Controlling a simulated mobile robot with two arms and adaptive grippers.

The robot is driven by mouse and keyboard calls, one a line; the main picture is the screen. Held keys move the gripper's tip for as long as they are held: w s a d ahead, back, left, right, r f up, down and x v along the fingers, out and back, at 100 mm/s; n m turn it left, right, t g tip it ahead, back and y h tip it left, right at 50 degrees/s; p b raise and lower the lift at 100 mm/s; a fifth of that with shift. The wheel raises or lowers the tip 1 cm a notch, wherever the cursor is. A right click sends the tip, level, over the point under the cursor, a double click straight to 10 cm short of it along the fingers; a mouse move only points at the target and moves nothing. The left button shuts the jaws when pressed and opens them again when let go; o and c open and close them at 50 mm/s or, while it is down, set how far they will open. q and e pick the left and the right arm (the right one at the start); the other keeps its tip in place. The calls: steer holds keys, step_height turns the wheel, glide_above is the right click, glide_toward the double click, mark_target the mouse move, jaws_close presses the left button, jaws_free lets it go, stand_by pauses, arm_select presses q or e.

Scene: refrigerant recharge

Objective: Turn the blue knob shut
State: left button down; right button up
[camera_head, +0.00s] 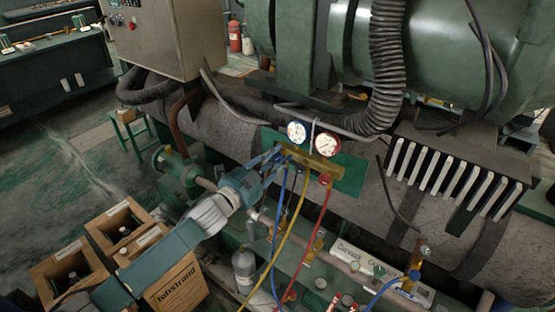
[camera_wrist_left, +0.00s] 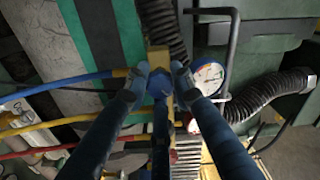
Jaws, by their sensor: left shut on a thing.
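The brass gauge manifold (camera_head: 318,164) sits on a green plate, with a blue-rimmed gauge (camera_head: 296,132) and a red-rimmed gauge (camera_head: 328,145) above it. My left gripper (camera_head: 279,157) reaches the manifold's left end. In the wrist view its two blue fingers (camera_wrist_left: 160,80) are shut on the blue knob (camera_wrist_left: 160,88), one finger on each side. In the head view the fingers hide most of the knob. The red knob (camera_head: 325,179) is at the manifold's right side. My right gripper is not in view.
Blue (camera_head: 277,235), yellow (camera_head: 290,230) and red (camera_head: 317,235) hoses hang below the manifold. A black corrugated hose (camera_head: 387,60) curves above right. Open cardboard boxes (camera_head: 175,285) stand at the lower left. A grey control cabinet (camera_head: 165,38) is at the upper left.

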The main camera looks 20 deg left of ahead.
arm_select(q)
steer(key=m, duration=0.3)
steer(key=shift+a+f+m+b, duration=0.1)
steer(key=shift+f+m+b, duration=0.2)
steer(key=shift+f, duration=0.05)
steer(key=shift+r+m, duration=0.15)
steer(key=shift+m, duration=1.65)
steer(key=shift+r, duration=0.1)
steer(key=c, duration=1.5)
jaws_free()
steer(key=shift+a, duration=0.15)
steer(key=shift+o, duration=0.2)
steer(key=shift+s, duration=0.3)
steer(key=v, duration=1.1)
steer(key=shift+s+a, duration=0.15)
steer(key=shift+s, duration=0.05)
